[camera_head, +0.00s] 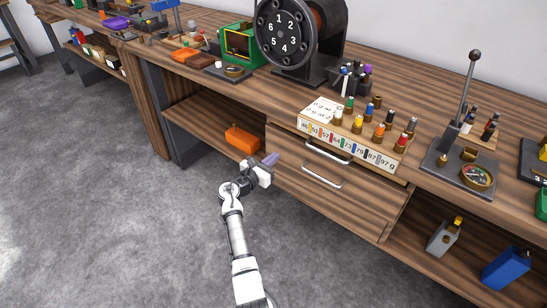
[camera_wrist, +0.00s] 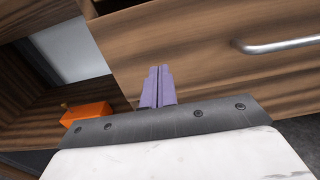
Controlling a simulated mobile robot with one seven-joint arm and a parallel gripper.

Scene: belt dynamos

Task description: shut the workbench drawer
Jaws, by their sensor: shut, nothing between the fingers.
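The workbench (camera_head: 205,88) has two wooden drawer fronts below its top. The upper drawer (camera_head: 288,133) has a silver handle just above the lower drawer. The lower drawer (camera_head: 345,203) has a wide front with a silver handle (camera_head: 322,177); this front fills much of the wrist view (camera_wrist: 205,65), with a handle (camera_wrist: 280,44) at right. A dark gap shows above it there, but how far it stands out is hard to tell. My gripper (camera_head: 271,159) is shut and empty, its purple fingers (camera_wrist: 158,88) pointing at the front's left part. Contact cannot be told.
An orange box (camera_head: 242,140) sits on the open shelf left of the drawers. A numbered rack (camera_head: 355,152) with several coloured pegs stands on the top above them. A blue container (camera_head: 505,268) is on the right shelf. The grey floor in front is clear.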

